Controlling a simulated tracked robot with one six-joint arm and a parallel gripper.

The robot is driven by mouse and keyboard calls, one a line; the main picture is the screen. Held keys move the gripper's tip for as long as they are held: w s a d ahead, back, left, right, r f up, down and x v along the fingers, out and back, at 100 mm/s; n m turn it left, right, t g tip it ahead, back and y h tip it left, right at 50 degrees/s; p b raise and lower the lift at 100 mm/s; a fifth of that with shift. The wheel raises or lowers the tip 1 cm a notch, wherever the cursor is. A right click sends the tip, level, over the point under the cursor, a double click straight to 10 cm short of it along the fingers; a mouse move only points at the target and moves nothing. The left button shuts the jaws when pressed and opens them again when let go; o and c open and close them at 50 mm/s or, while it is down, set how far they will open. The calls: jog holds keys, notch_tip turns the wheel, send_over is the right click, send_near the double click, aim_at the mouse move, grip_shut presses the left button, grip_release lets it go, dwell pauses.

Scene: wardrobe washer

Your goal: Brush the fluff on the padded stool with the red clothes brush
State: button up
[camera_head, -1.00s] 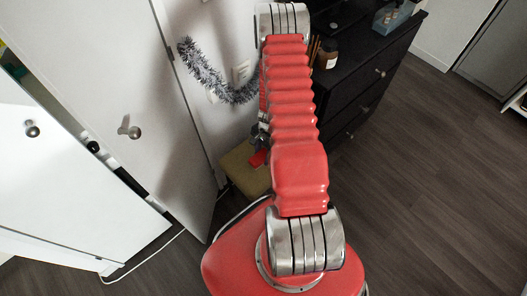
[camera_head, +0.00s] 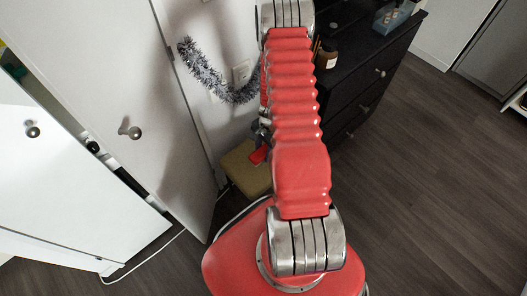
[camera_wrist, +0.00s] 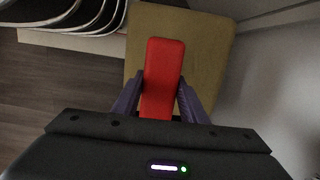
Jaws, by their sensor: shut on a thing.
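The red clothes brush (camera_wrist: 164,75) is between the two fingers of my gripper (camera_wrist: 161,105) in the wrist view. My gripper is shut on it. The brush lies over the tan padded stool (camera_wrist: 206,50); I cannot tell whether it touches the pad. In the head view the stool (camera_head: 240,175) stands beside the wall, partly hidden behind my arm. A small part of the red brush (camera_head: 259,155) shows above the stool there. No fluff can be made out on the visible pad, and the part under the brush is hidden.
White doors with round knobs (camera_head: 130,131) stand left of the stool. A black chest of drawers (camera_head: 355,95) stands to the right, with a jar and a tray on top. A tinsel garland (camera_head: 215,82) hangs on the wall. The dark floor at the right is clear.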

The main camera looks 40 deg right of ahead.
jog(key=shift+r, duration=0.1)
jog(key=w+d+r+m, duration=0.1)
jog(key=w+d+r, duration=0.1)
jog(key=r, duration=0.8)
jog(key=w+d+r+m, duration=0.1)
jog(key=w+d+r, duration=0.15)
jog(key=r, duration=0.75)
jog(key=s+r+m, duration=0.1)
jog(key=s+r, duration=0.1)
jog(key=r, duration=0.9)
jog(key=s+r, duration=0.2)
jog(key=r, duration=0.9)
jog(key=shift+s+r+m+t, duration=0.3)
jog(key=shift+s+r+m, duration=0.05)
jog(key=shift+r+m, duration=0.05)
jog(key=shift+s, duration=0.1)
